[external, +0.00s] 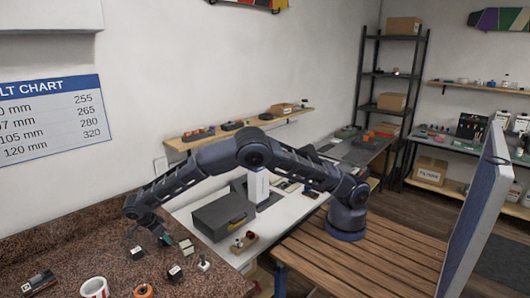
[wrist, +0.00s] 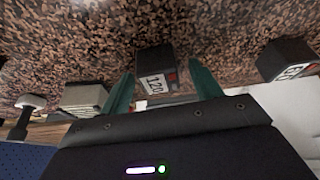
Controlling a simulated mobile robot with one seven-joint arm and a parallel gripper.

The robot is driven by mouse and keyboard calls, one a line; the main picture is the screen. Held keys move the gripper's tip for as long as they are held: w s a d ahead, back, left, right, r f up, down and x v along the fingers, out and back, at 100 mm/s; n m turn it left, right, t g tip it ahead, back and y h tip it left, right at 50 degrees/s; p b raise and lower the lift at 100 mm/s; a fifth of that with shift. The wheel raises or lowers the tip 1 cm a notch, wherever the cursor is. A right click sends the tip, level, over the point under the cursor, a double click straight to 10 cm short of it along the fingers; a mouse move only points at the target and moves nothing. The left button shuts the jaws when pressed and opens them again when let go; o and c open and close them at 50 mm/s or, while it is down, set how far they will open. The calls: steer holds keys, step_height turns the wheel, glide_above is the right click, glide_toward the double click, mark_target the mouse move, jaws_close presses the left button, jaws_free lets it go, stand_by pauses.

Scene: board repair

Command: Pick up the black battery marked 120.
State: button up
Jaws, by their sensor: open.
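The black battery marked 120 (wrist: 155,68) shows in the middle of the wrist view, on the speckled brown counter. It has a white label with the number and a small red patch. My gripper (wrist: 162,70) is open, with its green fingers to either side of the battery in the picture; I cannot tell the remaining gap. In the external view my gripper (external: 168,241) is low over the counter among small blocks. Their markings are too small to read there, so I cannot tell which is the 120.
Another black labelled block (wrist: 287,60) lies to the right. A grey ribbed block (wrist: 84,97) and a knobbed piece (wrist: 30,103) lie to the left. A tape roll (external: 95,288) and an orange ring (external: 143,291) are at the front. A grey case (external: 222,216) stands on the white bench.

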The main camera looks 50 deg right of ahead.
steer(key=shift+f, duration=0.15)
steer(key=shift+c, duration=0.2)
steer(key=c, duration=1.1)
